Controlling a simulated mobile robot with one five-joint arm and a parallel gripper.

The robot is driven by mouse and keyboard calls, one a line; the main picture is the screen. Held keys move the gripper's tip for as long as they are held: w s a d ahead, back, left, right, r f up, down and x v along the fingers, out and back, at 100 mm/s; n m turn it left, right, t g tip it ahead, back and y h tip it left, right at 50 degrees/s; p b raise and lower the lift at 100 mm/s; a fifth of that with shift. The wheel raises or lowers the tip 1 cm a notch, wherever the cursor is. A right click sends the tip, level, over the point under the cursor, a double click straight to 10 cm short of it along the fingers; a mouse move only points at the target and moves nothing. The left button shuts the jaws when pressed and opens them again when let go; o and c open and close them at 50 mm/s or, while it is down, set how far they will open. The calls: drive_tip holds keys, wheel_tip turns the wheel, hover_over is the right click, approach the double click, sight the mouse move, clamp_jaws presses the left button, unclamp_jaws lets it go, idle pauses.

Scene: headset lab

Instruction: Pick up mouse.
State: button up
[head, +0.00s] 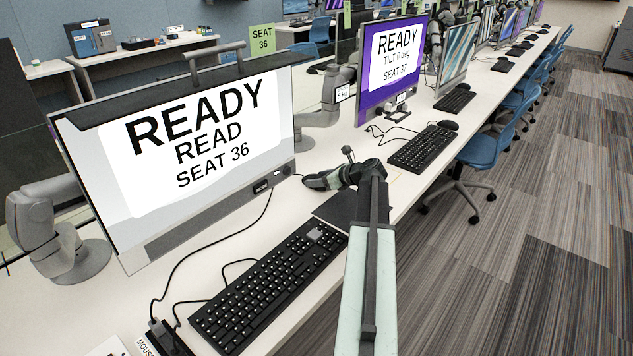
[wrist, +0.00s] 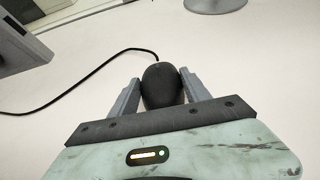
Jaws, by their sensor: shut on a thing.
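The black mouse (wrist: 161,88) sits between the two grey fingers of my gripper (wrist: 160,82) in the wrist view. The fingers touch it on both sides, and its cable leads away from its far end to the left. My gripper is shut on the mouse. In the head view, my gripper (head: 318,181) is low over the white desk, past the keyboard and in front of the monitor's right corner.
A black keyboard (head: 268,286) lies before the large monitor (head: 190,150) marked Seat 36. A dark mat (head: 336,209) lies beside my arm. A second keyboard (head: 423,148) and another mouse (head: 448,125) are farther along the desk. A blue chair (head: 487,152) stands at its right edge.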

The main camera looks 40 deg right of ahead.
sight(318, 177)
drive_tip(key=shift+r, duration=0.1)
drive_tip(key=shift+r+p, duration=0.3)
drive_tip(key=shift+p, duration=0.15)
wheel_tip(318, 177, up, 3)
drive_tip(key=p, duration=0.3)
drive_tip(key=s+d, duration=0.1)
drive_tip(key=s, duration=0.4)
drive_tip(key=s+d, duration=0.2)
drive_tip(key=s, duration=0.3)
drive_tip(key=s+d+r+p, duration=0.1)
drive_tip(key=s+d, duration=0.1)
drive_tip(key=s, duration=0.3)
drive_tip(key=shift+d, duration=0.25)
